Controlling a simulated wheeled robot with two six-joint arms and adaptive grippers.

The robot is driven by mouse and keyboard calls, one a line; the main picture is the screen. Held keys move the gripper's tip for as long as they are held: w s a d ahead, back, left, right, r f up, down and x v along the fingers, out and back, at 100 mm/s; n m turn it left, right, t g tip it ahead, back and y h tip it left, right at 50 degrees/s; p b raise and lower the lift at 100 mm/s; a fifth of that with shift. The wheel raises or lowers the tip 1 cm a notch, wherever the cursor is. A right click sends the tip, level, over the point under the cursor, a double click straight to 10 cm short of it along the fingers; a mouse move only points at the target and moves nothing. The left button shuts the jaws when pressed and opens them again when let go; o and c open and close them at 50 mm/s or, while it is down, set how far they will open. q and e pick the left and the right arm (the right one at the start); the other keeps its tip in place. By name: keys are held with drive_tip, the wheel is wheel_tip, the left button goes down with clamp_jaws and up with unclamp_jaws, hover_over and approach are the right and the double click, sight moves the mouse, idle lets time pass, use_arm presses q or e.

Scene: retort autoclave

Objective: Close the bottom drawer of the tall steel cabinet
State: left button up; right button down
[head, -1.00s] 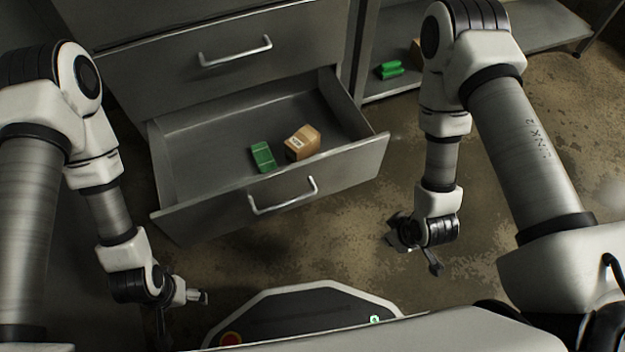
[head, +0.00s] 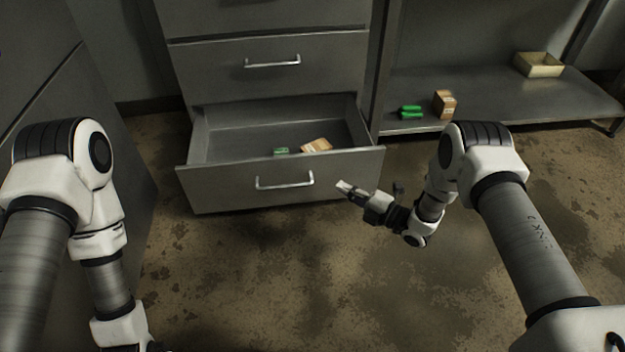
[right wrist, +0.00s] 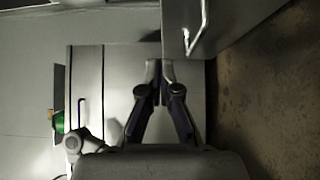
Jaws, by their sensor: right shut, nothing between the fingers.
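The tall steel cabinet (head: 270,20) stands at the back. Its bottom drawer (head: 225,189) is pulled out, with a bar handle (head: 285,182) on its front. A small green item (head: 281,151) and a brown box (head: 316,145) lie inside, partly hidden by the front. My right gripper (head: 342,187) is shut and empty by the right part of the drawer front, right of the handle; I cannot tell whether it touches. In the right wrist view its fingers (right wrist: 160,66) are together, and a handle (right wrist: 197,30) shows at the upper right. My left gripper is out of view.
The drawer above (head: 330,65) is shut. To the right, a low shelf (head: 500,105) holds green items (head: 411,112), a brown box (head: 444,104) and a tan bin (head: 540,64). A grey panel (head: 110,140) stands at the left. The floor before the drawer is clear.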

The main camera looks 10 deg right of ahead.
sight(301, 158)
drive_tip(key=b+x, duration=0.2)
drive_tip(key=x, duration=0.2)
drive_tip(key=w+d+f+b+x, duration=0.1)
drive_tip(key=b+x, duration=0.2)
drive_tip(key=x, duration=0.1)
drive_tip(key=b+x, duration=0.2)
drive_tip(key=x, duration=0.2)
drive_tip(key=shift+w+d+f, duration=0.15)
drive_tip(key=shift+w+d, duration=0.05)
drive_tip(key=shift+w, duration=0.1)
drive_tip(key=shift+w+b, duration=0.45)
drive_tip(key=shift+w, duration=0.1)
drive_tip(key=shift+r, duration=0.25)
